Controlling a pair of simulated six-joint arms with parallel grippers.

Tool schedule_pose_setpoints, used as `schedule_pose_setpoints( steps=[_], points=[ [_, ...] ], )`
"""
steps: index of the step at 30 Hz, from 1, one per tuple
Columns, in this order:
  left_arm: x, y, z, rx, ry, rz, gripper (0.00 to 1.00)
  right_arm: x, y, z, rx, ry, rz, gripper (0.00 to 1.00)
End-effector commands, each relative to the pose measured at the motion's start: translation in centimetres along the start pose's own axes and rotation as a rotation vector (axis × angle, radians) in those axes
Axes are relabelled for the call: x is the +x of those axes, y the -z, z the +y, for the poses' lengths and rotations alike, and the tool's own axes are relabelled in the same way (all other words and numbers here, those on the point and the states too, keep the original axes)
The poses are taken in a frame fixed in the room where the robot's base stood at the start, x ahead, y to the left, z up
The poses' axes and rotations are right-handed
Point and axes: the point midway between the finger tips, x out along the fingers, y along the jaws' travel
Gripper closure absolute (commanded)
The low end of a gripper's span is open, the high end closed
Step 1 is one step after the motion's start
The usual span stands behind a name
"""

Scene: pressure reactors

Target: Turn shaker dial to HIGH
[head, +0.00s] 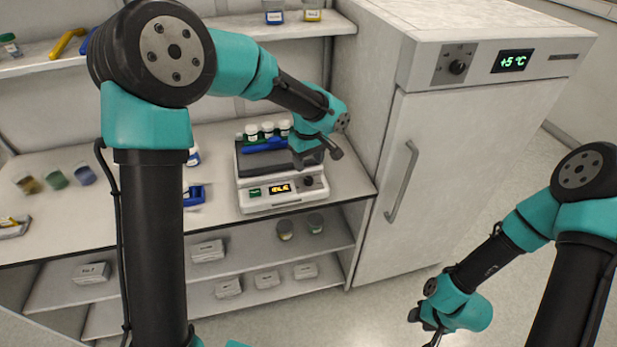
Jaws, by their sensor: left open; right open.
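The shaker (258,205) is a white box on the bench beside the fridge. Its front has a green button or label, a small lit display (279,188) that seems to read IDLE, and a dark dial (308,182) at the right. The dial's pointer is too small to read. A rack of white-capped vials (267,129) and a blue item stand on its top. My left gripper (318,156) is open and empty, just above the shaker's right side and the dial, apparently not touching the dial. My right gripper (429,326) is open and empty over the floor, low at the right.
The white fridge (455,175) with a handle, a knob and a +5 °C display stands close right of the shaker. Small jars (57,178) and a blue holder (193,195) are on the bench at left. Shelves below hold white boxes (208,250) and jars.

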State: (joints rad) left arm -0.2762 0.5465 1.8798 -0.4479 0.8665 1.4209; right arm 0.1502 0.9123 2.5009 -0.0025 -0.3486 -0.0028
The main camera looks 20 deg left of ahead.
Motion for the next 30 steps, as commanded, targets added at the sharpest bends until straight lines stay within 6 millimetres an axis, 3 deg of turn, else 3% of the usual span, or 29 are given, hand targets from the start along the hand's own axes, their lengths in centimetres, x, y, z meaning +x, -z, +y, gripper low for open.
schedule_pose_setpoints(
  steps=[6, 12, 24, 30],
  points=[
    [3.8, 0.0, -0.1, 0.000, 0.003, -0.002, 0.43, 0.0, 0.0, 0.0, 0.000, 0.000, 0.000, 0.57],
    [6.3, 0.0, -0.1, 0.000, 0.002, -0.001, 0.43, 0.0, 0.0, 0.0, 0.000, 0.000, 0.000, 0.57],
    [7.0, 0.0, 0.0, 0.001, -0.001, 0.000, 0.43, 0.0, 0.0, 0.0, 0.000, 0.000, 0.000, 0.57],
    [7.0, 0.0, 0.0, 0.001, -0.001, 0.000, 0.61, 0.0, 0.0, 0.0, 0.000, 0.000, 0.000, 0.57]
  ],
)
